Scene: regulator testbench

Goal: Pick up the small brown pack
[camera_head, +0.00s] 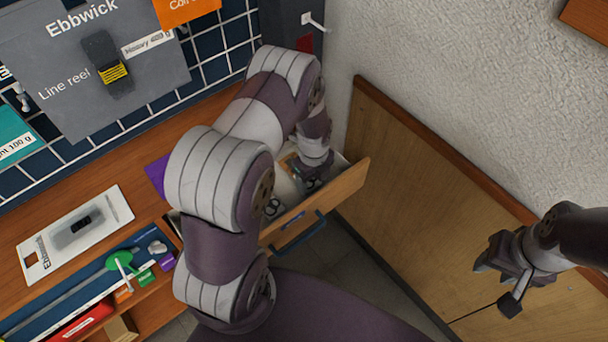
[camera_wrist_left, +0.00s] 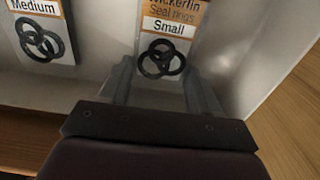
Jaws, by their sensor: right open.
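The small brown pack (camera_wrist_left: 172,22) lies in the open drawer, seen in the left wrist view. It has a brown label reading "Seal rings", a white "Small" strip and black interlocked rings. My left gripper (camera_wrist_left: 160,72) is open, its two fingers apart on either side of the lower end of this pack. I cannot tell if they touch it. In the head view my left gripper (camera_head: 311,172) reaches down into the drawer and hides most of the pack. My right gripper (camera_head: 496,262) is open and empty at the right, far from the drawer.
A "Medium" pack (camera_wrist_left: 40,35) with larger rings lies left of the small one. The drawer front (camera_head: 335,195) and side walls stand close around the left gripper. A wooden panel (camera_head: 420,180) is to the right. The workbench (camera_head: 110,165) lies left.

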